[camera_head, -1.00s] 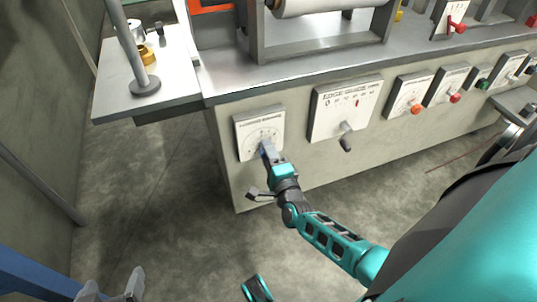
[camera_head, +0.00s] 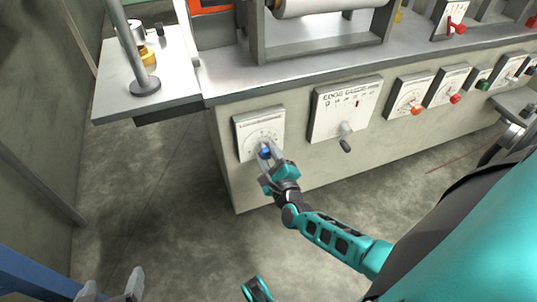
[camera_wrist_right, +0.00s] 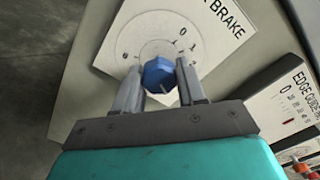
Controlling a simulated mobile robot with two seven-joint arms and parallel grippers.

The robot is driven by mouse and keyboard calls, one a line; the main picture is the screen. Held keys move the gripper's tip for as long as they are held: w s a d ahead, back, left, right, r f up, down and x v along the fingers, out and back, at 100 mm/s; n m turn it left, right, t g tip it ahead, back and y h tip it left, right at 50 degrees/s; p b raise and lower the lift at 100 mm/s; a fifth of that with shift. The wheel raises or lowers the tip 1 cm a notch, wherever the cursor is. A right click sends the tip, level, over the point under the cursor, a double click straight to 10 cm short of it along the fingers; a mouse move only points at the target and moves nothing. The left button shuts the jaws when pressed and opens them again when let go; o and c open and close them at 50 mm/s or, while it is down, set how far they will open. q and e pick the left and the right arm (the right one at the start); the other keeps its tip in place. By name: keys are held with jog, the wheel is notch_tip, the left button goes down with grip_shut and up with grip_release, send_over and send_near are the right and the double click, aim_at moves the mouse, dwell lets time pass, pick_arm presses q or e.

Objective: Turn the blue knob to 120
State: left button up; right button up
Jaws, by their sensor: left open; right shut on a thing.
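The blue knob (camera_head: 264,152) sits on a white dial plate (camera_head: 248,126) at the left end of the machine's front. In the right wrist view the knob (camera_wrist_right: 158,74) stands in front of a round scale on the plate (camera_wrist_right: 209,38), whose label ends in "BRAKE". My right gripper (camera_head: 269,160) is at the knob, with one finger on each side of it. In the right wrist view the gripper's fingers (camera_wrist_right: 160,82) are shut on the knob. The knob's exact reading is too small to tell. My left gripper (camera_head: 111,290) is open and empty at the bottom left.
An edge guide plate (camera_head: 345,108) with a grey lever (camera_head: 345,138) is right of the dial. Further right are plates with an orange knob (camera_head: 416,110) and a red knob (camera_head: 455,98). The floor left of the machine is clear.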

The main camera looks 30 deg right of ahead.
jog(key=shift+d, duration=0.2)
dwell(0.3)
jog(key=o, duration=1)
jog(key=shift+a, duration=0.1)
jog(key=shift+o, duration=0.2)
jog(key=p+v, duration=0.2)
jog(key=v, duration=1)
jog(key=shift+a+r, duration=0.1)
